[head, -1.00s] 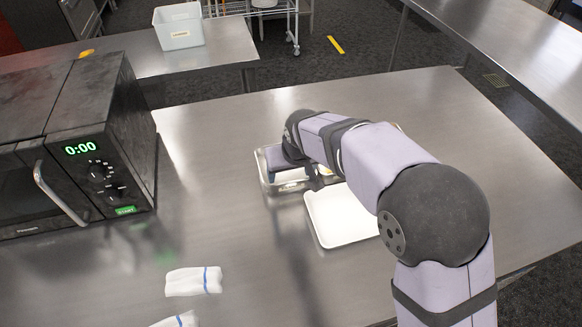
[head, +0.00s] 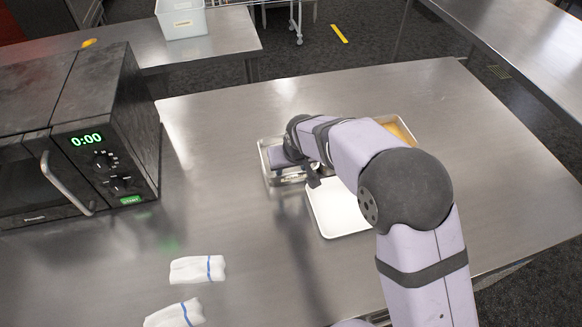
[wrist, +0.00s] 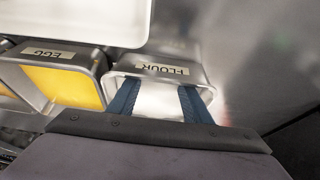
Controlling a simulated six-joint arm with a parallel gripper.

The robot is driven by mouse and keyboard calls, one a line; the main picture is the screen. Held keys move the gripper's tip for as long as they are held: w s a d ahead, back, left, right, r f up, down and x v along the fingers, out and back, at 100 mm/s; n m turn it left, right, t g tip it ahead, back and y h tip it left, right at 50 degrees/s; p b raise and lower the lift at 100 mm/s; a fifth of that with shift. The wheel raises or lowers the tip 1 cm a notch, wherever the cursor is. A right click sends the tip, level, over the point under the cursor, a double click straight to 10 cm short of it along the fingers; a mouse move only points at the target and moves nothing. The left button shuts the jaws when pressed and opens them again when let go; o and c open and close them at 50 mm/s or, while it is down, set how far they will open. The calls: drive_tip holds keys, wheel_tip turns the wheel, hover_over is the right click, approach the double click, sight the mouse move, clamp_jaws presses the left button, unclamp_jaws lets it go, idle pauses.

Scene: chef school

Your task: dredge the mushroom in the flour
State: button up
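The metal flour tray, labelled FLOUR, shows in the wrist view (wrist: 160,70), with a pale white inside. It also shows in the head view at the left end of the tray group (head: 266,168), partly covered by my gripper. My gripper's blue fingers (wrist: 160,98) reach into the flour tray, spread well apart near its two sides. Only white shows between them; I cannot make out a mushroom there. No mushroom can be told apart in either view. In the head view the fingertips are hidden behind the wrist.
A metal tray of yellow egg (wrist: 62,84) stands beside the flour. A white tray (head: 338,215) lies in front. A pan with orange contents (head: 400,131) is partly behind my arm. A microwave (head: 75,130) stands left; folded towels (head: 197,269) lie front left. The table between is clear.

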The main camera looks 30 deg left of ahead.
drive_tip(key=shift+w+d, duration=0.25)
drive_tip(key=shift+w, duration=0.05)
idle(0.5)
drive_tip(key=shift+s+a, duration=0.25)
drive_tip(key=shift+s, duration=0.05)
idle(0.4)
drive_tip(key=shift+s+a, duration=0.25)
drive_tip(key=shift+w, duration=0.55)
idle(0.7)
drive_tip(key=shift+s+d, duration=0.25)
drive_tip(key=shift+s, duration=0.05)
idle(0.5)
drive_tip(key=o, duration=1.1)
